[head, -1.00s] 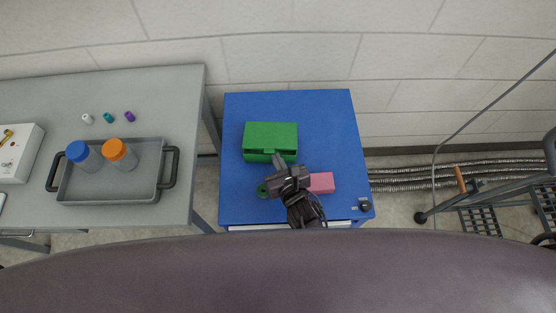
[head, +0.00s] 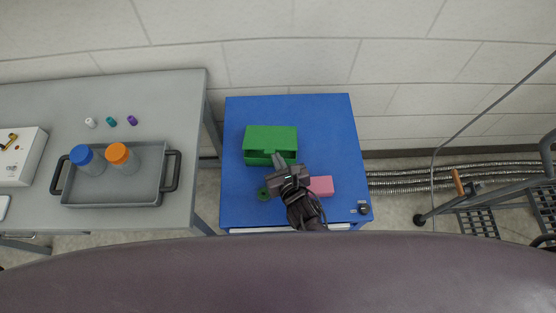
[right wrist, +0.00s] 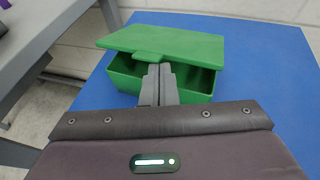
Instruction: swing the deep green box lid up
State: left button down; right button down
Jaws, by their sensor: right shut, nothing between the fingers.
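The deep green box (head: 270,157) stands on the blue cabinet top, and its lid (head: 271,139) is partly raised. In the right wrist view a dark gap shows between the lid (right wrist: 170,42) and the box body (right wrist: 190,80). My right gripper (head: 279,160) is shut and empty at the front of the box. In the right wrist view its fingertips (right wrist: 160,70) are just below the lid's front tab (right wrist: 150,57); I cannot tell whether they touch it. My left gripper is not in view.
A pink block (head: 320,186) and a small dark green round thing (head: 263,193) lie beside my right gripper on the blue cabinet top (head: 320,120). A grey table at left bears a tray (head: 115,203) with two capped jars. The cabinet's back right is clear.

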aim_at(277, 146)
jog(key=shift+w+r+p, duration=0.6)
jog(key=shift+w+r, duration=0.25)
jog(key=shift+w, duration=0.05)
jog(key=shift+w+r, duration=0.15)
jog(key=shift+r, duration=0.05)
jog(key=shift+w+r+p, duration=0.3)
jog(key=shift+r+p, duration=0.1)
jog(key=shift+p, duration=0.25)
jog(key=shift+w+r, duration=0.15)
jog(key=shift+r, duration=0.1)
dwell(0.4)
